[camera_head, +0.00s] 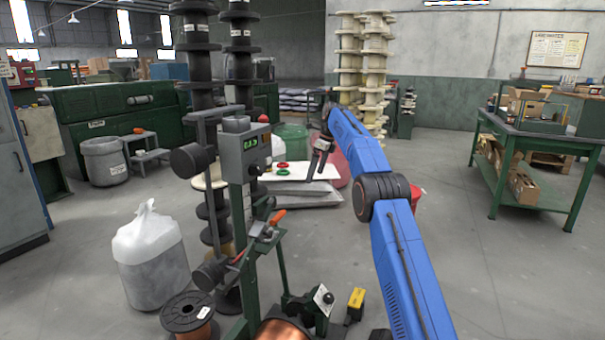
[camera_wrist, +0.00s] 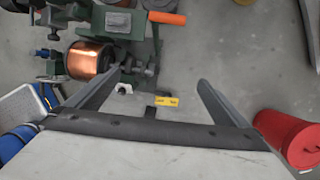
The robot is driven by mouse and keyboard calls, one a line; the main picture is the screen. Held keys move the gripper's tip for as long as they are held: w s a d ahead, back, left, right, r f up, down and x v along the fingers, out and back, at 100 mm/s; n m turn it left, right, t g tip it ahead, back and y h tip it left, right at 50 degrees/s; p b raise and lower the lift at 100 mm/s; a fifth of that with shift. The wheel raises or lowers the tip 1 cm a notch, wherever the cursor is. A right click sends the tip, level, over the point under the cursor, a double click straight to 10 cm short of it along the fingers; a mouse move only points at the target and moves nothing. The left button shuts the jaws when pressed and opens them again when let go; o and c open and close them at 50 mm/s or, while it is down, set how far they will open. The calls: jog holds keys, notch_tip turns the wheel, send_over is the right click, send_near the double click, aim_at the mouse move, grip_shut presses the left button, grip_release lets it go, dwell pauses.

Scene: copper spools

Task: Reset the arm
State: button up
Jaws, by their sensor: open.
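My gripper (camera_wrist: 157,82) is open in the wrist view, with its two grey fingers spread apart and nothing between them but floor and part of a green machine further below. In the head view my gripper (camera_head: 318,158) is small and dark at the end of my blue arm, which reaches up and forward right of the green winding machine (camera_head: 238,200). A copper spool (camera_wrist: 90,60) sits on the machine in the wrist view, left of the fingers. Its copper winding also shows at the bottom of the head view (camera_head: 284,330).
A dark-flanged copper spool (camera_head: 188,316) and a white bag (camera_head: 150,255) stand left of the machine. A green workbench (camera_head: 540,140) is at the right. A red container (camera_wrist: 288,138) shows at the wrist view's right. Floor between arm and workbench is clear.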

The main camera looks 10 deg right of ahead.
jog(key=s+r+n+t, duration=0.1)
jog(key=s+r+n, duration=0.5)
jog(key=s+r, duration=0.8)
jog(key=s+d+r+n+h, duration=0.2)
jog(key=s+n, duration=0.4)
jog(key=s, duration=1.5)
jog(key=s+d+f+n+t, duration=0.1)
jog(key=s+f+n, duration=0.2)
jog(key=s, duration=0.8)
jog(key=s+f+n+t, duration=0.1)
jog(key=s+f+n, duration=0.25)
jog(key=s, duration=0.75)
jog(key=s+d+f+n+h, duration=0.1)
jog(key=s+f+n, duration=0.5)
jog(key=s+f, duration=0.8)
jog(key=s, duration=0.3)
jog(key=shift+s+d+f+t, duration=0.2)
jog(key=shift+s+f+t, duration=0.2)
